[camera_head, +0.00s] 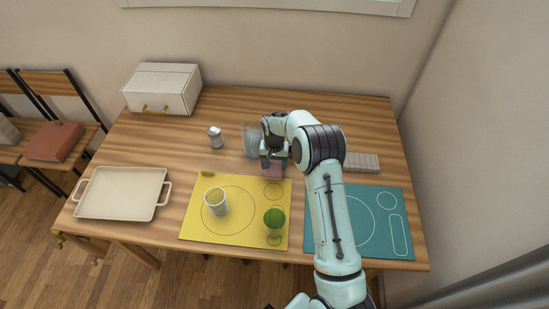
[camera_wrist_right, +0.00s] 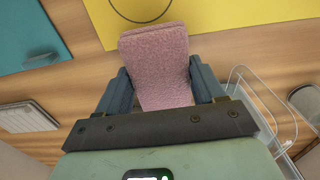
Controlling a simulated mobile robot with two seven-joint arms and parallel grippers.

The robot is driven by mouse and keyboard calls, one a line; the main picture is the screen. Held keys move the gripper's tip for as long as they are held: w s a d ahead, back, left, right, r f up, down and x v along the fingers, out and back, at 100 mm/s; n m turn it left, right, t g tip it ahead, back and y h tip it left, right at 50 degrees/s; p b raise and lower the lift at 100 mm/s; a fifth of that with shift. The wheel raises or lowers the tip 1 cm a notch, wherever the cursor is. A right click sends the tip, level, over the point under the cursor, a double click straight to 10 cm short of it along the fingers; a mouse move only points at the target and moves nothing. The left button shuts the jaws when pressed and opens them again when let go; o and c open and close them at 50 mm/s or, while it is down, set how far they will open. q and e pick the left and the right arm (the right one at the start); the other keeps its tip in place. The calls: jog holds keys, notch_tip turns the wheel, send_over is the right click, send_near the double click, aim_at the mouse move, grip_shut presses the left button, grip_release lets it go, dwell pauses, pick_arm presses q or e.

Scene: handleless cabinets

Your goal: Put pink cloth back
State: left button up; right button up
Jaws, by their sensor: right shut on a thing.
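The pink cloth (camera_wrist_right: 157,62) is folded and hangs between the two fingers of my right gripper (camera_wrist_right: 163,90) in the right wrist view. In the head view the cloth (camera_head: 273,173) shows just below my right gripper (camera_head: 273,163), at the back edge of the yellow mat (camera_head: 200,225). The gripper is shut on the cloth. I cannot tell whether the cloth touches the table. A clear container (camera_head: 250,141) stands just left of the gripper; it also shows in the right wrist view (camera_wrist_right: 262,100). My left gripper is not in view.
The yellow mat holds a glass (camera_head: 216,203) and a green-topped goblet (camera_head: 274,218). A teal mat (camera_head: 385,220) lies to the right, a cream tray (camera_head: 122,193) to the left. A shaker (camera_head: 215,137), a white box (camera_head: 163,88) and a pale ribbed block (camera_head: 362,162) stand farther back.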

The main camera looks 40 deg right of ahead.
jog(key=shift+w+d+f+p, duration=0.65)
jog(key=shift+w+d+f, duration=0.35)
jog(key=shift+d, duration=0.2)
jog(key=shift+w+d+f, duration=0.15)
jog(key=shift+w+f, duration=0.05)
jog(key=shift+f, duration=0.1)
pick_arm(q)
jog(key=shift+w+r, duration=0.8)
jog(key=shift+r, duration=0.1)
pick_arm(e)
jog(key=shift+s, duration=0.1)
jog(key=shift+s, duration=0.1)
jog(key=shift+f, duration=0.1)
jog(key=o, duration=1)
